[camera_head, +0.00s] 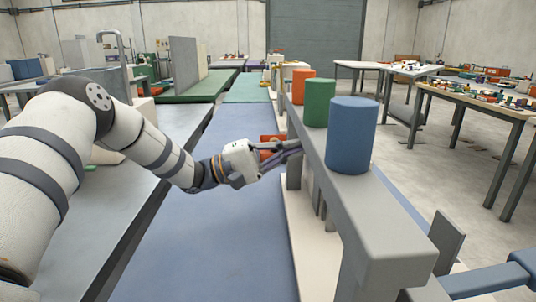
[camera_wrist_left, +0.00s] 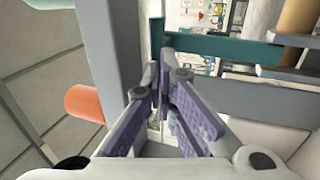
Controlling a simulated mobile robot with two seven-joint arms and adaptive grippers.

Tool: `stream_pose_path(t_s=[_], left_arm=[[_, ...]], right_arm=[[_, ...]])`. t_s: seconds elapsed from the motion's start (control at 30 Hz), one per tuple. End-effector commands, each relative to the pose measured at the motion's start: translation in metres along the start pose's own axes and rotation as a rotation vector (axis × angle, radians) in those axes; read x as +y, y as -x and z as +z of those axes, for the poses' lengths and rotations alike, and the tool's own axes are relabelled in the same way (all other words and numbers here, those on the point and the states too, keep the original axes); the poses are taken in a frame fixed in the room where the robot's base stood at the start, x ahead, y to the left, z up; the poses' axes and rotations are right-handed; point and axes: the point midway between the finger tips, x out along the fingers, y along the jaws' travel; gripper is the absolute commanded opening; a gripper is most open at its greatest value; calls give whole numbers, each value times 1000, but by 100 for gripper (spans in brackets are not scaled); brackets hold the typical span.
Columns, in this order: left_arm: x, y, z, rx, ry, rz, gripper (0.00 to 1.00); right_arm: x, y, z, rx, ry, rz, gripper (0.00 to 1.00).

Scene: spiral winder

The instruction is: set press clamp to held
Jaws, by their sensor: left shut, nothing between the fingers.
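My left gripper (camera_head: 293,150) reaches in from the left, beside the near side of a long grey beam (camera_head: 385,235) and below its top. An orange-red part (camera_head: 268,140) shows just behind the gripper, partly hidden by it. In the left wrist view the purple-padded fingers (camera_wrist_left: 163,80) are shut and empty. A teal bar (camera_wrist_left: 225,46) crosses ahead of the fingertips, with a grey bar (camera_wrist_left: 260,98) to the right. I cannot tell which of these parts is the press clamp, or its setting. My right gripper is in neither view.
A blue cylinder (camera_head: 352,135), a green cylinder (camera_head: 318,103) and an orange cylinder (camera_head: 298,88) stand in a row on the beam. A grey bench top (camera_head: 150,205) lies under my left arm. Tables with small items (camera_head: 470,98) stand at right. The blue floor strip (camera_head: 215,240) is clear.

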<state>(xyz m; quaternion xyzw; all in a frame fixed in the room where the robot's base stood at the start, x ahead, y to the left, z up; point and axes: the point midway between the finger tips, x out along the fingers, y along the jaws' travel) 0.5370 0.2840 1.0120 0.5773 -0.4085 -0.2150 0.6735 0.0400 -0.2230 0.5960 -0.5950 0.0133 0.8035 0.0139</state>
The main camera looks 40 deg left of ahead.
Motion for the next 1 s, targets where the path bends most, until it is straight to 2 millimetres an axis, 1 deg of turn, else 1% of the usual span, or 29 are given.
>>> stream_pose_path(t_s=[0.03, 0.1, 0.2, 0.6, 0.67, 0.73, 0.83, 0.9, 1.0], left_arm=[[0, -8, 0, -1, 0, 0, 0], [0, -16, 0, -2, -1, -1, 0], [0, -24, 0, 0, 0, -1, 0], [0, -29, 0, -1, -1, -1, 0], [2, -37, 1, -4, -2, -2, 0], [4, -50, 1, -5, -4, -2, 0], [1, -68, 1, -4, -2, -2, 0], [-1, -76, 0, -3, -1, -2, 0], [-2, -82, 0, -1, 0, -1, 0]], right_arm=[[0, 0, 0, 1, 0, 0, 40], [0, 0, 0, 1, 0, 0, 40], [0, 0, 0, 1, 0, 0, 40], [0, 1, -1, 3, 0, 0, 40], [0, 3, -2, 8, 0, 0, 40], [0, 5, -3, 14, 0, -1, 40], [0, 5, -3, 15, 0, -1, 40], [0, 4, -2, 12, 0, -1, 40], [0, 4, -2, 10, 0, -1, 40]])
